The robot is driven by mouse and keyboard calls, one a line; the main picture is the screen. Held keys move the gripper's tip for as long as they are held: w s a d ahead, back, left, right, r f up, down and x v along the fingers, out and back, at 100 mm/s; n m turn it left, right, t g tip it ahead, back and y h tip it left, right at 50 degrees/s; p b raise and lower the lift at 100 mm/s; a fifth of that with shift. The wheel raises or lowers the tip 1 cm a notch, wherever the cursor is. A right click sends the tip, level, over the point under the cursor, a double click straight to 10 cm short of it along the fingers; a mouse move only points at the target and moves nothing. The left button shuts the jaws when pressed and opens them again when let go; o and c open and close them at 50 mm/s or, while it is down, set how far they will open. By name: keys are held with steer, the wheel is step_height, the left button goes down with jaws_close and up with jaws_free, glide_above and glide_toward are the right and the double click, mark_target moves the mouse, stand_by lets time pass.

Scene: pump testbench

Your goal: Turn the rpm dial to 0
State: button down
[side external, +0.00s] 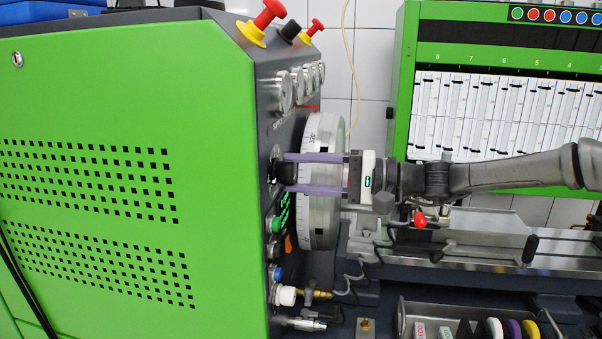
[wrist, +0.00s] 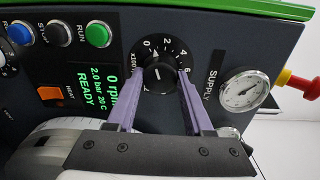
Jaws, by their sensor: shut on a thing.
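The rpm dial is a round black knob (wrist: 157,75) on the dark panel, with a white scale showing 0, 2, 4 and 6 around its upper side in the wrist view. A short white line shows on its face; its exact setting is hard to read. My gripper (wrist: 166,80) has its two purple fingers on either side of the knob, shut on it. In the side external view, my gripper (side external: 288,173) reaches in from the right, fingers level, at the dark knob (side external: 283,172). The green display (wrist: 104,88) reads 0 rpm and READY.
A supply gauge (wrist: 244,90) is right of the dial, and green (wrist: 97,36) and blue (wrist: 20,33) buttons are left. In the side external view, a large graduated wheel (side external: 322,220) stands right behind the fingers. Red emergency knobs (side external: 268,12) top the green cabinet (side external: 120,100).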

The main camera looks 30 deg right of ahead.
steer(key=shift+n, duration=1.1)
steer(key=shift+c, duration=1.4)
jaws_free()
steer(key=v, duration=1.3)
steer(key=shift+s+d, duration=0.2)
steer(key=shift+s, duration=0.15)
